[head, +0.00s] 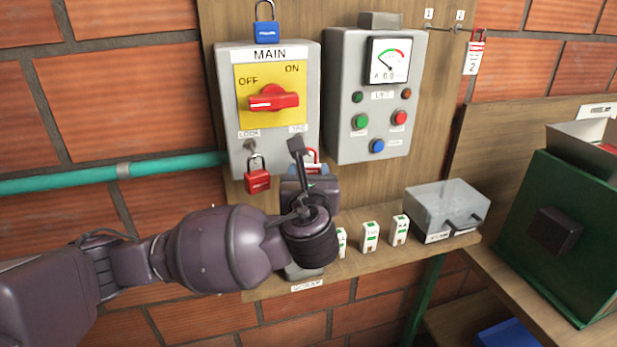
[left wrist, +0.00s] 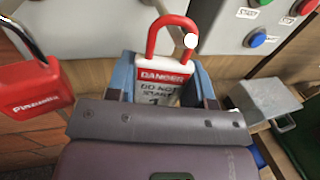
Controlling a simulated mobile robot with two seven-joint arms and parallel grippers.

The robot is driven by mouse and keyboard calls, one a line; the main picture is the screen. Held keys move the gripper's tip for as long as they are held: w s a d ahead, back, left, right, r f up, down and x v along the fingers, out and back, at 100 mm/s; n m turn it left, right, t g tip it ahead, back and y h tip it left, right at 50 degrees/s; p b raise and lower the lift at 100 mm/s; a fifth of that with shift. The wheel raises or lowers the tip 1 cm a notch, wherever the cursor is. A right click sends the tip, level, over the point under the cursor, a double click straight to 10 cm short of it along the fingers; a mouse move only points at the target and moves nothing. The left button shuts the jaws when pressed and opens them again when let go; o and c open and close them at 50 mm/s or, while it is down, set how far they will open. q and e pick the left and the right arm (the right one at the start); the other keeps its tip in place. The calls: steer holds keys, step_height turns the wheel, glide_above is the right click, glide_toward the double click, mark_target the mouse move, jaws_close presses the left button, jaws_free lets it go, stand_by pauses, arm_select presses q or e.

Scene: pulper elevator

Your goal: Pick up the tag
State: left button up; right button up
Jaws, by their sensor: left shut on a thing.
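The tag (left wrist: 162,78) has a red loop and a red and white face reading "DANGER DO NOT START 1". In the left wrist view it sits between the two fingers of my left gripper (left wrist: 165,92), which is shut on it. A round pale peg end shows at the right side of the loop; I cannot tell whether the loop is around it. In the head view my left gripper (head: 311,173) is just below the TAG label of the MAIN switch box (head: 227,110), and mostly hides the tag. My right gripper is not in view.
A red padlock (head: 258,180) hangs below the LOCK label. The red switch handle (head: 273,98) lies horizontal. A blue padlock (head: 266,31) is above the box. Another tag (head: 473,58) hangs from hook 2; hook 1 is bare. The shelf holds small white-green blocks (head: 370,236) and a clear box (head: 447,207).

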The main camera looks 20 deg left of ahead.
arm_select(q)
steer(key=shift+r, duration=0.1)
steer(key=shift+r, duration=0.8)
steer(key=v, duration=1.7)
steer(key=w+d+r+m+t+h, duration=0.1)
steer(key=w+d+r+m+h, duration=0.25)
steer(key=d+h, duration=0.25)
steer(key=w+a+f+m+h, duration=0.25)
steer(key=w+a+f, duration=0.35)
steer(key=a+f, duration=0.45)
steer(key=s+a+f+n+y, duration=0.2)
steer(key=a+f, duration=0.3)
steer(key=f, duration=0.5)
steer(key=shift+s+f+y, duration=0.2)
steer(key=shift+s+y, duration=0.15)
